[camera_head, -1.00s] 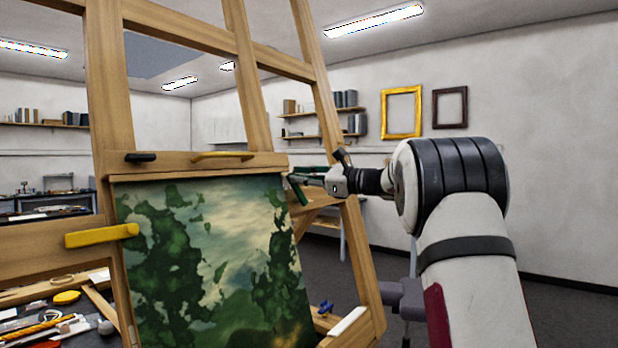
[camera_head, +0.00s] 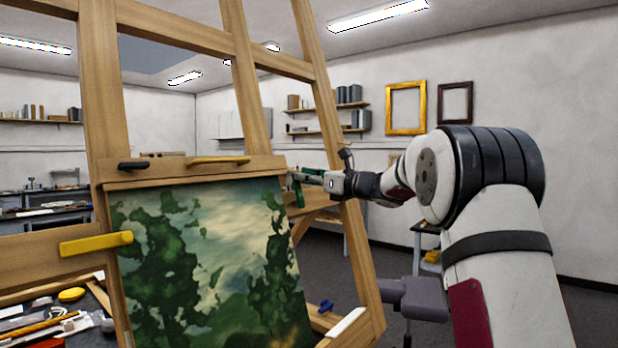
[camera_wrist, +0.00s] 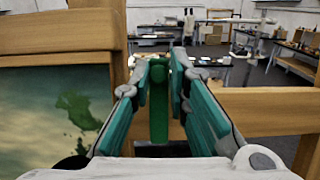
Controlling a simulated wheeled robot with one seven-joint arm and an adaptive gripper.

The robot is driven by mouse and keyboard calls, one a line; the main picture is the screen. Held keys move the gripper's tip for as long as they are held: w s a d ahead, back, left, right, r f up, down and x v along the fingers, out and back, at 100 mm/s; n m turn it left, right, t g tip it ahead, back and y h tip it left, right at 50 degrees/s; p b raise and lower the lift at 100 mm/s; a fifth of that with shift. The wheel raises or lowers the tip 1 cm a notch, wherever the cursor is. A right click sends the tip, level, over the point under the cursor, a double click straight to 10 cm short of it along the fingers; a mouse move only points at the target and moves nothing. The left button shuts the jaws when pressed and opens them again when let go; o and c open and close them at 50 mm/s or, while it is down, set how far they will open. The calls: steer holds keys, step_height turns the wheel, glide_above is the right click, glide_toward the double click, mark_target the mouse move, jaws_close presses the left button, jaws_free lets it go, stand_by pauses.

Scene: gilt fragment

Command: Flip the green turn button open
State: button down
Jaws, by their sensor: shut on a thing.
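The green turn button (camera_wrist: 159,112) is a narrow green bar, standing upright in the wrist view between my teal finger pads. In the head view the button (camera_head: 298,192) hangs nearly upright at the right end of the easel's crossbar (camera_head: 235,170). My gripper (camera_wrist: 165,78) is shut on it, reaching in from the right; in the head view my gripper (camera_head: 306,175) partly covers the button's upper part. The button's pivot is hard to make out.
The painting (camera_head: 215,260) stands on the wooden easel just left of my gripper. A yellow turn button (camera_head: 96,243), a black one (camera_head: 133,165) and another yellow one (camera_head: 218,160) sit on the frame. A grey stool (camera_head: 415,298) stands below my arm.

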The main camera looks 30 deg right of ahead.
steer(key=shift+a+f, duration=0.1)
steer(key=shift+f, duration=0.05)
steer(key=c, duration=1.6)
jaws_free()
steer(key=v, duration=1.2)
